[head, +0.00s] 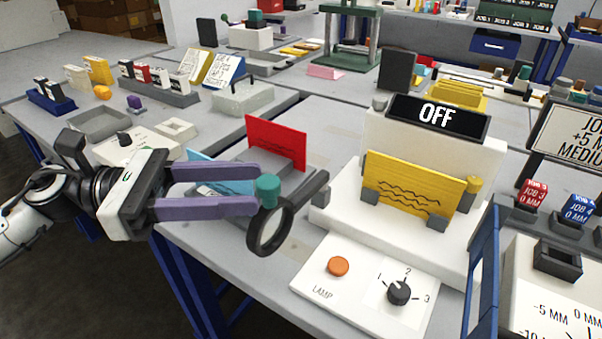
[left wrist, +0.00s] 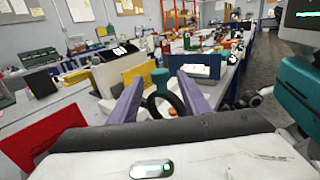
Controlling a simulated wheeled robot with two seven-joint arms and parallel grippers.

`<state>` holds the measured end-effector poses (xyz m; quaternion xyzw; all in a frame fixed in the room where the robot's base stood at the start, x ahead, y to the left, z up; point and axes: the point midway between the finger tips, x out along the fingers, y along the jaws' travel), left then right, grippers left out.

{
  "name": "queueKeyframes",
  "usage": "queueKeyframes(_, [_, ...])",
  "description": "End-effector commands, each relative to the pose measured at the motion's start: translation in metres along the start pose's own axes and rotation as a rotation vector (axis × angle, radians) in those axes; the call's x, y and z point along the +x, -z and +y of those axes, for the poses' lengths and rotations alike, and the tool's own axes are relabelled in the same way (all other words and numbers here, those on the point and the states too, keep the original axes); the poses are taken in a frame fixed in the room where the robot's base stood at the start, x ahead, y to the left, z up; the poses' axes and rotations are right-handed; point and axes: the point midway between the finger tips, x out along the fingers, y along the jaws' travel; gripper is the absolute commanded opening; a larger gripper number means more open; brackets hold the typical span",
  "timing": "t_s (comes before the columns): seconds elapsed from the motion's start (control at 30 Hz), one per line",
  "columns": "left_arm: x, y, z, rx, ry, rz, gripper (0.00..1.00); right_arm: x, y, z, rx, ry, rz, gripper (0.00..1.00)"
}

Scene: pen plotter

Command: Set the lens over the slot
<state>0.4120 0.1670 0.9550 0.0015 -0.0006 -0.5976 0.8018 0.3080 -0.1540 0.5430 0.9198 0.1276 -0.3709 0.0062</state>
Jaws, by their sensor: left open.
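The lens (head: 251,238) is a dark ring on a dark arm with a teal knob (head: 268,188) on top. It stands left of the yellow card (head: 412,186) with wavy lines, not in front of it. The card sits in grey clips on a white stand; I cannot make out which part is the slot. My left gripper (head: 259,188) has purple fingers spread open, its tips on either side of the knob; I cannot tell if they touch it. In the left wrist view the knob (left wrist: 160,76) and the lens ring (left wrist: 152,104) show between the fingers. My right gripper is out of view.
An OFF display (head: 437,117) tops the stand. A panel with an orange button (head: 338,266) and a three-position dial (head: 398,291) lies in front. A red card (head: 277,142) stands behind my left fingers. A blue frame (head: 483,265) rises at right.

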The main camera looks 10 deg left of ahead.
Motion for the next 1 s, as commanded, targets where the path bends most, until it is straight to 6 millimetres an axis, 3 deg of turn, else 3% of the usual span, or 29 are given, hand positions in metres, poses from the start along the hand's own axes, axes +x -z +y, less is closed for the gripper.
queueKeyframes(0.2, [0.037, -0.005, -0.001, 0.002, 0.004, -0.005, 0.43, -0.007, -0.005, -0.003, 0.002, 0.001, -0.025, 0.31])
queueKeyframes(0.5, [0.075, -0.003, 0.000, -0.001, 0.000, -0.003, 0.43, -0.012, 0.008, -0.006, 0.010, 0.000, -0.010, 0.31])
queueKeyframes(0.9, [0.083, 0.000, 0.000, -0.002, -0.001, -0.001, 0.43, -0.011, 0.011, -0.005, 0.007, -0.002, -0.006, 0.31])
queueKeyframes(1.0, [0.083, 0.000, 0.000, -0.002, 0.000, -0.001, 0.28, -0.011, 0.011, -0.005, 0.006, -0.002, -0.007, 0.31])
